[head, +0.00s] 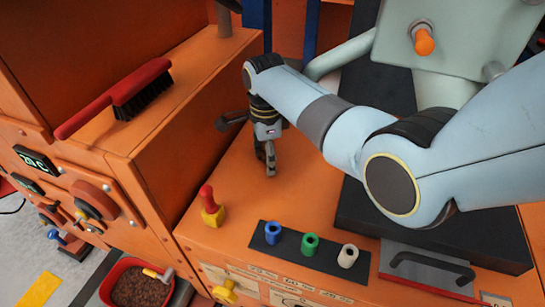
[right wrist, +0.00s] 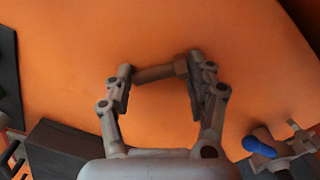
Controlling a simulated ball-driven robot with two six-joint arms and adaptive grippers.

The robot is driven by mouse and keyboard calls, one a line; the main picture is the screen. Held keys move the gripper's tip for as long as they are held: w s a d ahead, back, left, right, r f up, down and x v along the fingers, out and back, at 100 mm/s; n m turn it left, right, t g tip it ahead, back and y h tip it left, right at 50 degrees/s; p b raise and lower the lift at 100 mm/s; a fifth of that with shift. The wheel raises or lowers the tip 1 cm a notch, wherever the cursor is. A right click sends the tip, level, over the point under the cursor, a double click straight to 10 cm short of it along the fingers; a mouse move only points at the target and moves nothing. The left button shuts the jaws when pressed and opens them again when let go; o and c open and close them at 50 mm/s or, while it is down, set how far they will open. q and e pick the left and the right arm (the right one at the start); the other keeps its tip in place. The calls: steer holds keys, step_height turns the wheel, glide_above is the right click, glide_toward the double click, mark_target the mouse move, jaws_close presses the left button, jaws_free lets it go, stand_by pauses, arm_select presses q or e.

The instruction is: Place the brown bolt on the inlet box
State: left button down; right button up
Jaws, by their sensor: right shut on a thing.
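The brown bolt (right wrist: 155,74) lies crosswise between the fingertips of my right gripper (right wrist: 163,72) in the right wrist view, its thicker head towards the right finger. The gripper is shut on it. In the head view my right gripper (head: 268,165) points down close over the orange top of the box (head: 245,180), which I take to be the inlet box. The bolt cannot be made out there. I cannot tell whether the bolt touches the orange surface.
A red-and-yellow knob (head: 211,207) stands on the box's left front. A dark strip (head: 325,258) holds blue, green and white sockets. A red-handled brush (head: 115,98) lies on the orange housing to the left. Bare orange surface surrounds my gripper.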

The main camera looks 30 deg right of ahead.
steer(key=shift+a+r, duration=0.15)
steer(key=shift+a, duration=0.05)
steer(key=o, duration=1.1)
steer(key=shift+o, duration=0.2)
steer(key=shift+r, duration=0.1)
arm_select(q)
steer(key=r+p, duration=0.1)
steer(key=a+r+p, duration=0.1)
steer(key=r+p, duration=0.1)
steer(key=w+r+p, duration=0.1)
steer(key=r+p, duration=0.1)
steer(key=shift+a, duration=0.15)
arm_select(e)
step_height(320, 180, up, 12)
arm_select(q)
steer(key=shift+w, duration=0.1)
